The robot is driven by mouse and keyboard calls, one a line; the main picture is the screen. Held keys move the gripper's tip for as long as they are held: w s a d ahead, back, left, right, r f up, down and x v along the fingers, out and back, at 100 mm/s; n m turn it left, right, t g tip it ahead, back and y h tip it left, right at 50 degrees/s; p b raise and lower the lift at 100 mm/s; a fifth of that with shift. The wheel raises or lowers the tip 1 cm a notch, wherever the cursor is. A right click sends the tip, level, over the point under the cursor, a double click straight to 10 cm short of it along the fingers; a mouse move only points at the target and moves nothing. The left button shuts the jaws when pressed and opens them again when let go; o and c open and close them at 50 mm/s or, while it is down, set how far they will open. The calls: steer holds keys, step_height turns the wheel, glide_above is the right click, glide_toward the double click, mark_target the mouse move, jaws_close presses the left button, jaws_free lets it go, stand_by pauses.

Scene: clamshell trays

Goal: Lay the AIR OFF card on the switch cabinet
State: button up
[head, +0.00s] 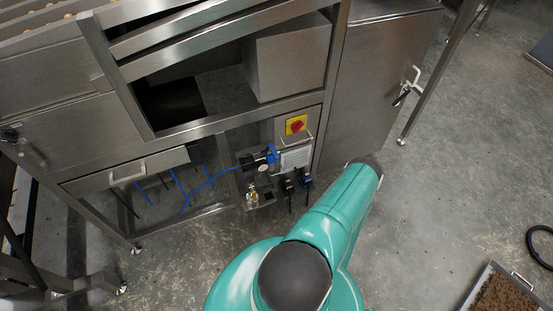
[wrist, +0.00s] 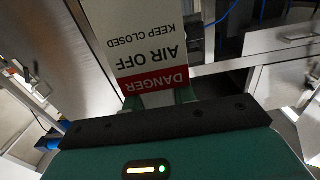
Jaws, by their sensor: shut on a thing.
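The AIR OFF card (wrist: 150,45) is a white card with a red DANGER band and black lettering, upside down in the wrist view. My gripper (wrist: 160,98) is shut on its red-banded end, and the rest of the card sticks out ahead. In the head view a small grey box with a red rotary switch on a yellow plate (head: 296,125), apparently the switch cabinet (head: 281,131), is on the front of the steel machine. My teal arm reaches toward the machine just right of it. My gripper and the card cannot be made out in the head view.
Below the switch are a white plate (head: 296,158), air fittings with blue tubing (head: 205,184) and black-handled valves (head: 287,184). A tall steel door with a handle (head: 410,83) stands to the right. A tray of brown material (head: 505,295) lies at lower right. The concrete floor between is clear.

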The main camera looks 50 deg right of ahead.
steer(key=w+a+r+n+t+y, duration=0.15)
steer(key=w+r, duration=0.25)
steer(key=w, duration=0.6)
steer(key=w+a+r+y, duration=0.15)
steer(key=w+r, duration=0.25)
steer(key=w, duration=0.6)
steer(key=w+a+r+n, duration=0.15)
steer(key=w+r, duration=0.35)
steer(key=w, duration=0.5)
steer(key=w+a+r+n+y, duration=0.1)
steer(key=w+a+r+y, duration=0.1)
steer(key=w+a+r, duration=0.2)
steer(key=w+a+r+n+y, duration=0.1)
steer(key=w+a+r, duration=0.3)
steer(key=a, duration=0.7)
steer(key=w+a+r+n+t+y, duration=0.1)
steer(key=w+a+r+y, duration=0.2)
steer(key=a, duration=0.5)
steer(key=shift+w+a+r, duration=0.2)
steer(key=shift+w+r, duration=0.55)
steer(key=shift+r, duration=0.05)
